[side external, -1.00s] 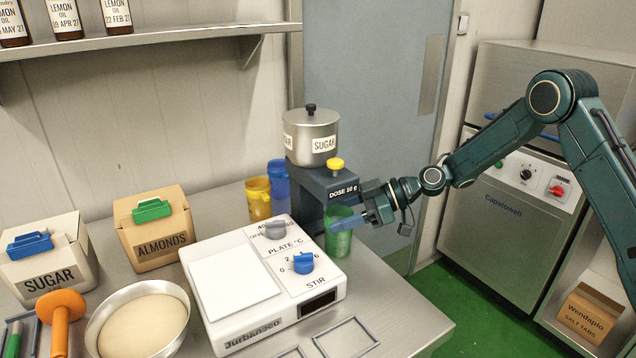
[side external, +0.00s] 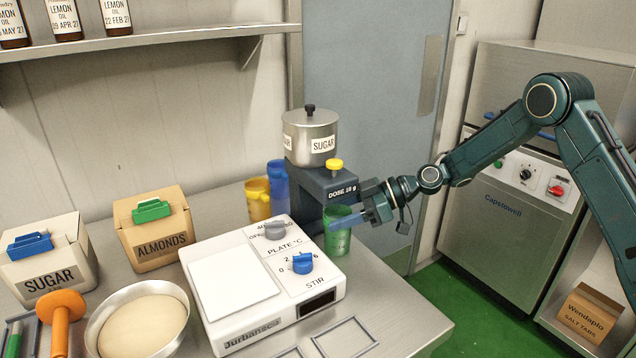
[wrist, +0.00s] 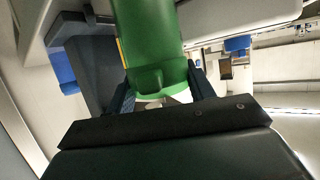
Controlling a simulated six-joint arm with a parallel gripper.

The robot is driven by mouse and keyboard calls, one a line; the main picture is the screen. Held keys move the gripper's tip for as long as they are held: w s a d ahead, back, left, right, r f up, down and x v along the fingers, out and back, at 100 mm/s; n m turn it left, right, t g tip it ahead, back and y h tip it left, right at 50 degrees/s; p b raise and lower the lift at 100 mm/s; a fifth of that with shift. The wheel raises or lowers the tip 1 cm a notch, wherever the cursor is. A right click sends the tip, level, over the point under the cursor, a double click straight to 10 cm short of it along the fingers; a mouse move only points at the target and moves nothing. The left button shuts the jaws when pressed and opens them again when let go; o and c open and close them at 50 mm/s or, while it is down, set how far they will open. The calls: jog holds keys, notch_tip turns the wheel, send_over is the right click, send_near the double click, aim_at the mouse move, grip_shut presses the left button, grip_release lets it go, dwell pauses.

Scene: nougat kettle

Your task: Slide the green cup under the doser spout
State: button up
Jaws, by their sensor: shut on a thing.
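The green cup (side external: 338,238) stands upright on the steel table, directly in front of the doser (side external: 318,180), at its lower front. The doser is a dark body with a SUGAR-labelled metal pot on top and a yellow knob at its front; its spout cannot be made out. My gripper (side external: 352,222) comes in from the right and is shut on the cup. In the wrist view the green cup (wrist: 148,45) fills the space between the two fingers.
The white hotplate (side external: 262,285) stands close to the left of the cup. Yellow (side external: 257,200) and blue (side external: 279,186) cups stand behind, left of the doser. An empty frame (side external: 346,336) lies at the table's front. Bare table lies right of the cup.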

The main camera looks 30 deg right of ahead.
jog(key=shift+w+a+r, duration=0.1)
jog(key=shift+w+a, duration=0.15)
jog(key=shift+w, duration=0.6)
jog(key=shift+w+a+r, duration=0.1)
jog(key=shift+w+a, duration=0.15)
jog(key=shift+w, duration=0.6)
jog(key=shift+w+a, duration=0.2)
jog(key=shift+o, duration=0.4)
jog(key=shift+w+f, duration=0.15)
jog(key=shift+w, duration=0.1)
jog(key=shift+o, duration=0.2)
jog(key=shift+s+a+r, duration=0.2)
jog(key=shift+s, duration=0.2)
jog(key=o, duration=1.2)
jog(key=shift+s+d, duration=0.1)
jog(key=d+f+v, duration=0.1)
jog(key=v, duration=1.4)
jog(key=shift+w+t, duration=0.3)
jog(key=shift+t, duration=0.1)
